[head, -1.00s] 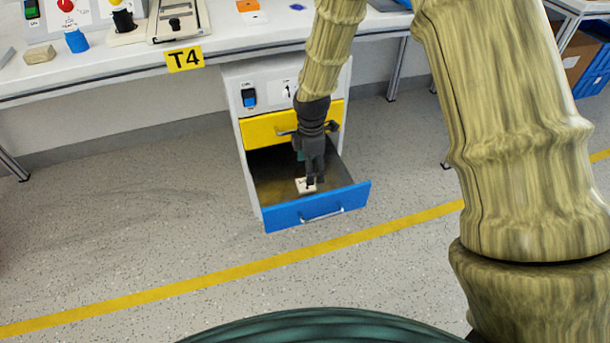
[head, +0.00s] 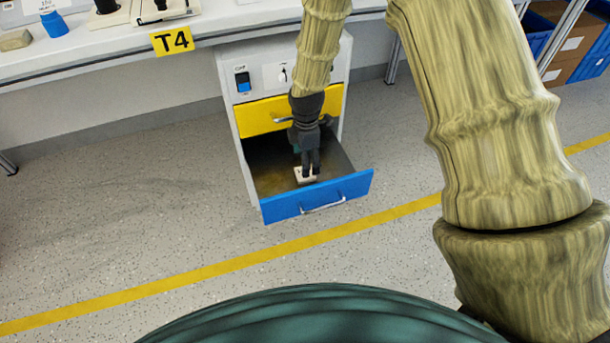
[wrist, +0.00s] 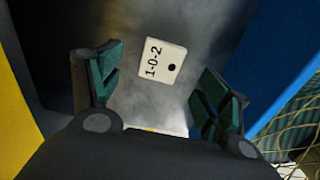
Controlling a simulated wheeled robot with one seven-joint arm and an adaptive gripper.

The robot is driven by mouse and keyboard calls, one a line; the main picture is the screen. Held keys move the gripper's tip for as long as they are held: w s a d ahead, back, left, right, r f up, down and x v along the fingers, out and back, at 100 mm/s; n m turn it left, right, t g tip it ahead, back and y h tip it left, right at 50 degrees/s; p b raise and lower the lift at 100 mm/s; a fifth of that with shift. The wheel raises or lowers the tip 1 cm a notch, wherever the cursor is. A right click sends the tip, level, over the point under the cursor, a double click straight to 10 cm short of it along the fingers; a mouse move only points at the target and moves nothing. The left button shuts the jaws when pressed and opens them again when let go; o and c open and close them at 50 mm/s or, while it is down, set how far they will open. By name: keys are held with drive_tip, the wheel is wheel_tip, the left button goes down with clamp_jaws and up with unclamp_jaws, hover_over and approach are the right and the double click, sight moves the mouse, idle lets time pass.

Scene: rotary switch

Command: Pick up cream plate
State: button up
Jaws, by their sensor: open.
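The cream plate (wrist: 161,58) lies on the floor of the open blue-fronted drawer. It carries the marking "1-0-2" and a black dot. In the head view the plate (head: 299,177) is partly hidden behind my fingers. My gripper (head: 310,174) points down into the drawer, just over the plate. In the wrist view my gripper (wrist: 162,92) is open, with its two green-padded fingers apart and nothing between the pads. The plate shows beyond the fingertips, between them and nearer the left finger. I cannot tell the exact height of the fingertips above it.
The blue drawer front (head: 318,198) stands out on the near side, its wall close to my right finger in the wrist view. A shut yellow drawer (head: 262,117) is above. The white bench (head: 100,62) with the T4 sign overhangs behind. The floor in front is clear.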

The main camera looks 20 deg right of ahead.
sight(297, 171)
drive_tip(key=f+b, duration=0.1)
drive_tip(key=f, duration=0.2)
drive_tip(key=f+b, duration=0.1)
drive_tip(key=f, duration=0.1)
drive_tip(key=shift+s+a+b, duration=0.15)
drive_tip(key=shift+a+b, duration=0.1)
drive_tip(key=shift+b, duration=0.1)
drive_tip(key=c, duration=1.1)
